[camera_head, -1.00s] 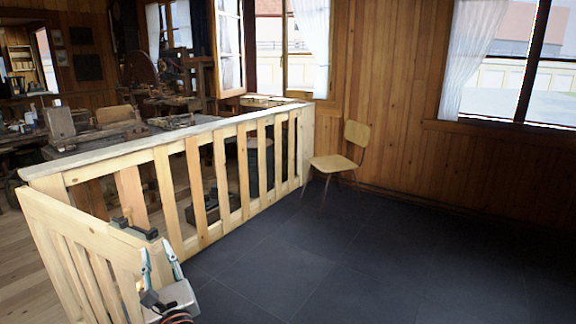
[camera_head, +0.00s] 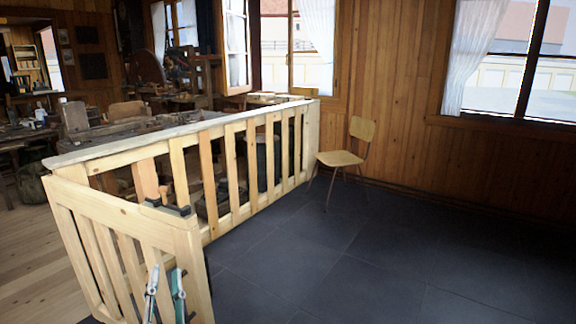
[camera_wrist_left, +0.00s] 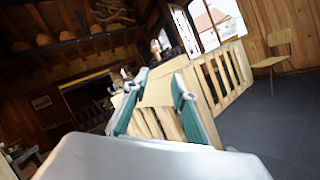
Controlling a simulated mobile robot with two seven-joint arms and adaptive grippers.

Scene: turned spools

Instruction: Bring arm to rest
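My left gripper (camera_head: 165,288) is at the bottom of the head view, in front of the short, near section of a pale wooden railing (camera_head: 122,219). Its two slim fingers, with teal and white parts, point up and stand apart with nothing between them. In the left wrist view the left gripper (camera_wrist_left: 158,98) also shows open and empty, with the railing's slats (camera_wrist_left: 222,78) beyond it. I cannot tell whether a finger touches the railing. My right gripper is in neither view.
The long railing's top board (camera_head: 180,135) runs back to the wood-panelled wall. A wooden chair (camera_head: 346,158) stands near its far end. A black metal fitting (camera_head: 167,207) sits on the near railing. Cluttered workbenches lie behind. The dark tiled floor (camera_head: 400,255) at right is clear.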

